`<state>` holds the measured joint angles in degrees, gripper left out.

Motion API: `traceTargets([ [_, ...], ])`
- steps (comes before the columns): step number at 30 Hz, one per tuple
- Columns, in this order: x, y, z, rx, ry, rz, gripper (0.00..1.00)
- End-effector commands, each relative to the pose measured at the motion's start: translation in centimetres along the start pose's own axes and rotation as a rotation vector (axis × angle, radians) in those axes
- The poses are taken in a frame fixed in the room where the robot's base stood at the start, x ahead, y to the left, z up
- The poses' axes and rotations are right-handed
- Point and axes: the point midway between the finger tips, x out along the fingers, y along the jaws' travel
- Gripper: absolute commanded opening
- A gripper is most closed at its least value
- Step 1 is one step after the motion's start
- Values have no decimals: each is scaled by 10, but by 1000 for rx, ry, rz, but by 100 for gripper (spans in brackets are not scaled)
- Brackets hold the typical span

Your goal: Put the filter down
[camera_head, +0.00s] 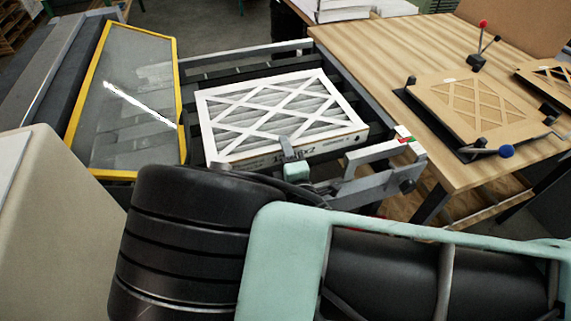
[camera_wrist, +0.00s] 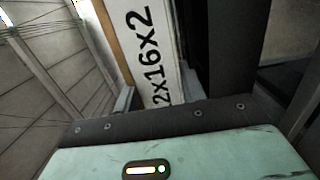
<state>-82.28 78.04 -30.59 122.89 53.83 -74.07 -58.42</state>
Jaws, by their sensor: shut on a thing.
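The filter (camera_head: 281,114) is a flat panel with a white lattice frame over grey pleats, with printing along its near edge. It lies roughly level over the dark roller conveyor (camera_head: 232,67); I cannot tell whether it touches the rollers. My gripper (camera_head: 288,150) is at the middle of the filter's near edge, shut on it. In the wrist view, the filter's printed edge (camera_wrist: 150,50) runs up from between the fingers of my gripper (camera_wrist: 158,100), with the pleats to the left. My arm hides the area in front of the conveyor.
A wooden table (camera_head: 385,45) stands at the right with a brown lattice frame (camera_head: 478,104) in a dark fixture. A yellow-framed clear panel (camera_head: 128,95) stands left of the filter. A grey metal rail (camera_head: 370,180) with a bracket is close on the near right.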

Motion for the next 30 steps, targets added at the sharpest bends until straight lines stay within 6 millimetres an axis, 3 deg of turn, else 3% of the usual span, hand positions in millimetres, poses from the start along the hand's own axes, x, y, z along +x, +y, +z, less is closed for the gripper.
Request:
traceTargets([
  [1, 0, -13, 0, -1, 0, 0, 14],
  [4, 0, -27, 0, -2, 0, 1, 14],
  [20, 0, -35, 0, 0, -1, 1, 14],
  [21, 0, -35, 0, 0, 0, 0, 43],
  [23, 0, -34, 0, 0, 0, -1, 60],
  [30, 0, -34, 0, 0, 0, -1, 62],
])
